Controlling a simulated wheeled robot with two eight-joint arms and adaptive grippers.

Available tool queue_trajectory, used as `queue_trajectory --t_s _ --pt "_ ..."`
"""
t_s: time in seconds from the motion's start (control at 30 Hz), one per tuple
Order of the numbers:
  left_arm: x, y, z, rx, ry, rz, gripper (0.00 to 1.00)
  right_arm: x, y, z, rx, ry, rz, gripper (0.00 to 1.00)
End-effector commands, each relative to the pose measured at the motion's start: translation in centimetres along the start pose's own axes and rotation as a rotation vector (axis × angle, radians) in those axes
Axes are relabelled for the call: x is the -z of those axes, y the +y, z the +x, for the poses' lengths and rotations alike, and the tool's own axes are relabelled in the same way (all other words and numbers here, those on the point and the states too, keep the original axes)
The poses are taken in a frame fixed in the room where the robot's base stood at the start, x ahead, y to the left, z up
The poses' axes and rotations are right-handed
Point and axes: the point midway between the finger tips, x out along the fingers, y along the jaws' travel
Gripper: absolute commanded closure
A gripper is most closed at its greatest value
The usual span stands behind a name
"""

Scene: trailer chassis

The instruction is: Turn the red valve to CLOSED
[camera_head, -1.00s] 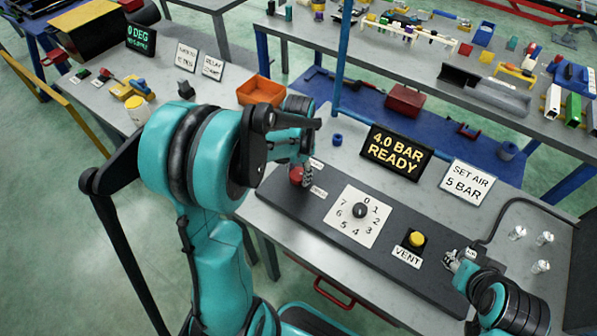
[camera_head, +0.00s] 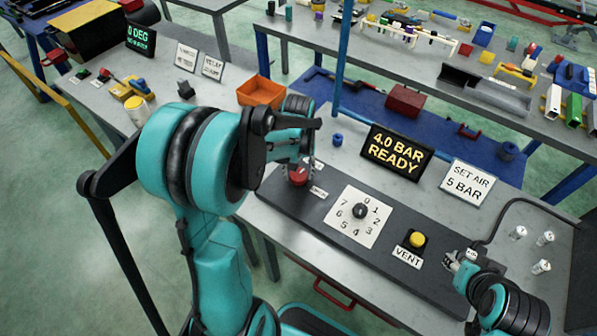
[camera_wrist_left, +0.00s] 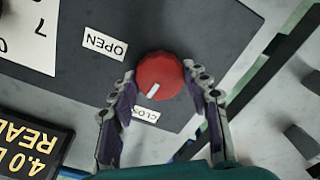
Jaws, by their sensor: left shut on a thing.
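The red valve (camera_head: 298,177) is a round knob at the left end of the dark panel (camera_head: 275,195). In the left wrist view the red knob (camera_wrist_left: 160,75) sits between the fingertips of my left gripper (camera_wrist_left: 160,82), which is shut on it. The knob's white mark points down in that view, towards the partly hidden CLOSED label (camera_wrist_left: 145,114). The OPEN label (camera_wrist_left: 105,44) is at the upper left there. My right gripper (camera_head: 455,262) is at the panel's right end, beside a small label; its fingers are too small to judge.
A numbered dial (camera_head: 360,211) and a yellow VENT button (camera_head: 417,239) are on the panel. Behind it stand a "4.0 BAR READY" display (camera_head: 397,151) and a "SET AIR 5 BAR" sign (camera_head: 466,181). An orange bin (camera_head: 261,91) is behind my left arm.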

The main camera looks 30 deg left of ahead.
Motion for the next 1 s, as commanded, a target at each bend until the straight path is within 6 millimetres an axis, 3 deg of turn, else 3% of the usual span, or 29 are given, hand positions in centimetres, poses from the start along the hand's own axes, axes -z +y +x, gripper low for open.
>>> queue_trajectory --t_s 0.3,0.87,0.9,0.97,1.0 --pt "0.0 0.0 0.0 0.0 0.0 -0.126 0.82 -0.02 0.0 0.03 0.0 0.0 0.0 0.6" --pt "0.0 0.0 0.0 0.0 0.0 -0.154 0.82 -0.02 0.0 0.03 0.0 0.0 0.0 0.6" --pt "0.0 0.0 0.0 0.0 0.0 -0.154 0.45 -0.02 0.0 0.03 0.0 0.0 0.0 0.6" --pt "0.0 0.0 0.0 0.0 0.0 -0.153 0.32 -0.02 0.0 0.03 0.0 0.0 0.0 0.6" --pt "0.0 0.0 0.0 0.0 0.0 -0.153 0.32 -0.02 0.0 0.03 0.0 0.0 0.0 0.6"
